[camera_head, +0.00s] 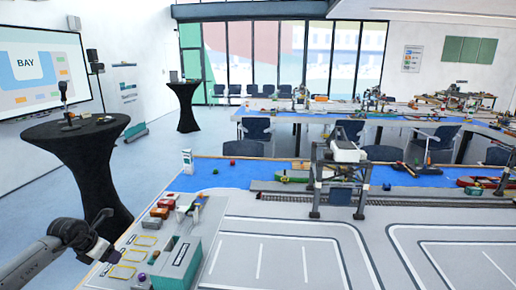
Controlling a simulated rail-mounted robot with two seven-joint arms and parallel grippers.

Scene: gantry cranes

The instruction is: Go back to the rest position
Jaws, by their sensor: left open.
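My left gripper (110,254) is at the lower left, at the left edge of the near table (280,252). It is open and I see nothing between its fingers. It is close to the yellow-outlined pads on a grey-green board (150,240). My right gripper is not in view.
Small coloured blocks (160,212) stand on the board, with a green-grey box (180,262) beside them. A model gantry crane (338,168) stands over a track on the near table, by a blue strip (235,172). A black-draped round table (82,160) stands at the left. The grey road surface in front is clear.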

